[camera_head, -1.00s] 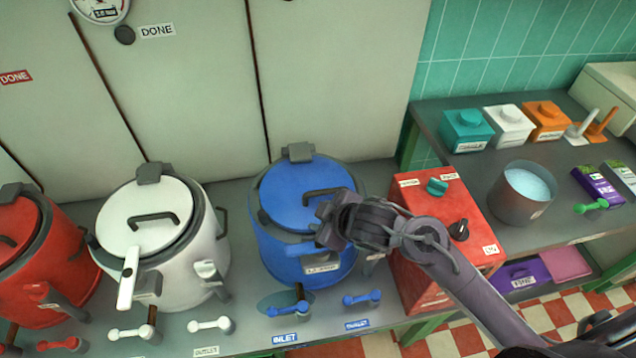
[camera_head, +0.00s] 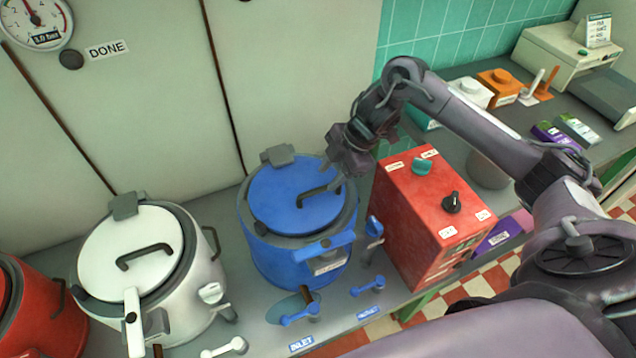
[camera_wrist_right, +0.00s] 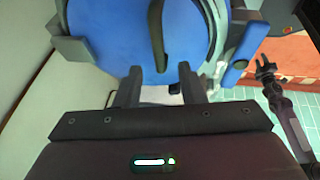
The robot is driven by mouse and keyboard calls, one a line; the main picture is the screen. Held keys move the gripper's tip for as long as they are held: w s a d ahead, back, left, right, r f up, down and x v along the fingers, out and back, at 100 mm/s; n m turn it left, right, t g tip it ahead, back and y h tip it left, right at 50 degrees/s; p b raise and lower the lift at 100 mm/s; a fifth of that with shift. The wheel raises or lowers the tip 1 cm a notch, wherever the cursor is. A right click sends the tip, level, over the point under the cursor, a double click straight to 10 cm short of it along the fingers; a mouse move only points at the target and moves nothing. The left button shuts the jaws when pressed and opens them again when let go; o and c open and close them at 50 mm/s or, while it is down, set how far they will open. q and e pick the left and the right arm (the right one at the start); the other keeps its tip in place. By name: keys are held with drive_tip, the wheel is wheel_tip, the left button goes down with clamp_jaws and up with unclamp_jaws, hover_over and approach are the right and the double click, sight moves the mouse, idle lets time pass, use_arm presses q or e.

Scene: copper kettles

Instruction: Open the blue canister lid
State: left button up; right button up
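The blue canister (camera_head: 285,262) stands on the counter. Its blue lid (camera_head: 285,195) lies closed on top, with a dark arched handle (camera_head: 318,190) and a grey hinge block at the back. A blue latch (camera_head: 322,247) sits at the front rim; it also shows in the right wrist view (camera_wrist_right: 245,48). My right gripper (camera_head: 335,178) is above the lid by the handle. In the right wrist view its two fingers (camera_wrist_right: 159,88) are apart, with the handle (camera_wrist_right: 157,35) ahead between them, not gripped. A dark forked end (camera_wrist_right: 266,68), seemingly my left gripper, shows there too, too small to judge.
A red control box (camera_head: 430,215) stands close to the right of the canister. A white canister (camera_head: 150,270) is on the left, with a red one beyond. Small blue valve levers (camera_head: 300,315) stand in front. The cabinet wall (camera_head: 300,70) is close behind.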

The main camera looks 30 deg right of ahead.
sight(317, 189)
drive_tip(key=shift+p+x, duration=0.4)
drive_tip(key=shift+x, duration=2.15)
drive_tip(key=shift+w, duration=0.1)
drive_tip(key=shift+c, duration=0.2)
clamp_jaws()
